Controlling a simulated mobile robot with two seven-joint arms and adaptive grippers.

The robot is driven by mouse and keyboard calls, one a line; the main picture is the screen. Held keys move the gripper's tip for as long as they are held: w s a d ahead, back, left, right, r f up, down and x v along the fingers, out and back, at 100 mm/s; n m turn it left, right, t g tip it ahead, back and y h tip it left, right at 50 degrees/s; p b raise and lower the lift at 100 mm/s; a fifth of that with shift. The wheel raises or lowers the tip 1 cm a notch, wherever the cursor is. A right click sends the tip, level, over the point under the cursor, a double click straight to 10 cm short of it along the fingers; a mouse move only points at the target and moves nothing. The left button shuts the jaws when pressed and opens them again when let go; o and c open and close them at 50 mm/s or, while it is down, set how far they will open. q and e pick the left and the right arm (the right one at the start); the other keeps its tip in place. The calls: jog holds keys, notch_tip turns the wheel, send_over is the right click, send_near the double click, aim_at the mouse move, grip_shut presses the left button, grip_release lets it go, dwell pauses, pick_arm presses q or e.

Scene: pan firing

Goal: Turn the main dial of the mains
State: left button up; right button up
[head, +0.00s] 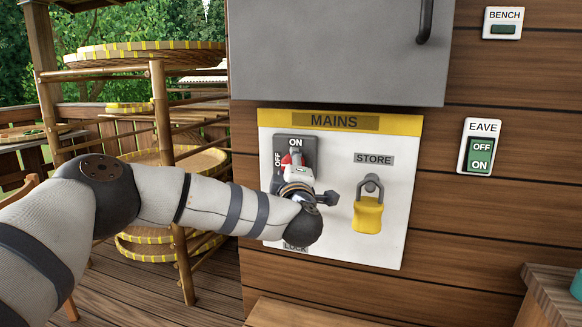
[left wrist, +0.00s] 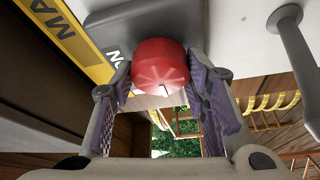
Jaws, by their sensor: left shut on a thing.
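The mains panel (head: 400,150) is a white board with a yellow MAINS strip on the wooden wall. Its main dial is red and sits on a grey plate (head: 283,142) marked ON at the top and OFF at the left. In the head view my left gripper (head: 297,165) covers most of the dial; a bit of red (head: 287,160) shows. In the left wrist view the red dial (left wrist: 159,68) lies between the two purple-padded fingers of my left gripper (left wrist: 165,95), which is shut on it. The dial's exact setting is hidden. My right gripper is not in view.
A yellow padlock (head: 368,215) hangs on the panel under the STORE label. A grey cabinet (head: 340,50) is above. The EAVE switch (head: 481,147) and BENCH switch (head: 503,23) are to the right. A bamboo rack (head: 160,110) with round trays stands at the left.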

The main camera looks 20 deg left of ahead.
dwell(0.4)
pick_arm(q)
jog(key=o, duration=1.1)
jog(key=shift+o, duration=0.2)
jog(key=v, duration=1.2)
